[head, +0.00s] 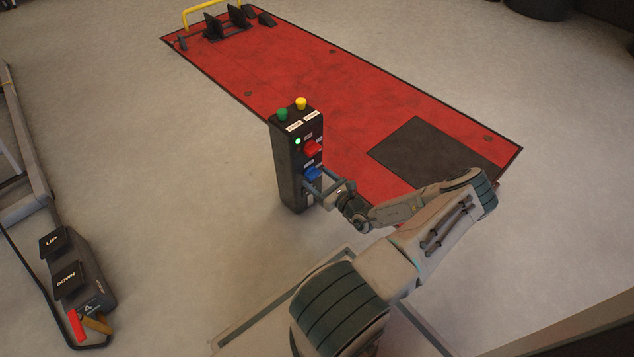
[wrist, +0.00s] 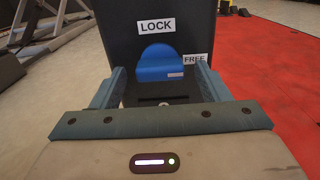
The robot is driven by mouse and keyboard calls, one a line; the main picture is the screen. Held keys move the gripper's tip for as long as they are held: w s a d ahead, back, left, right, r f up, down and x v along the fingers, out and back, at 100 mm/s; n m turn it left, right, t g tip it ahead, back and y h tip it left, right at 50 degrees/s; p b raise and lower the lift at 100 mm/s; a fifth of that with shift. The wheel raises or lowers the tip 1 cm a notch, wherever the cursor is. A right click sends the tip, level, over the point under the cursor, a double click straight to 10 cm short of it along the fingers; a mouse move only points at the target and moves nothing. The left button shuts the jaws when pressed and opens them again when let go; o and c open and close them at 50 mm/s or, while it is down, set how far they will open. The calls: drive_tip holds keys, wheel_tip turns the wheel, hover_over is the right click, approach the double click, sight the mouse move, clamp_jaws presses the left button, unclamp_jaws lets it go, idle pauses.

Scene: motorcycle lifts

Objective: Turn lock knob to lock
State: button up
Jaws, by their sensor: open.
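The lock knob is the blue knob (head: 312,173) low on the front of a dark control post (head: 285,185). In the wrist view the blue knob (wrist: 160,64) sits between a LOCK label (wrist: 156,26) above it and a FREE label (wrist: 197,58) to its right. My gripper (head: 322,186) is at the knob. In the wrist view its two fingers (wrist: 160,82) are open, one on each side of the knob, with gaps visible. Whether a fingertip touches the knob cannot be told.
The post also carries a red knob (head: 313,147), a green button (head: 282,115), a yellow button (head: 301,103) and a lit green lamp (head: 298,141). A red lift platform (head: 330,85) lies behind. An UP/DOWN pedal unit (head: 75,275) stands left, with clear floor between.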

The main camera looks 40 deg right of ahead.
drive_tip(key=shift+w, duration=0.4)
drive_tip(key=c, duration=1)
drive_tip(key=shift+a, duration=0.1)
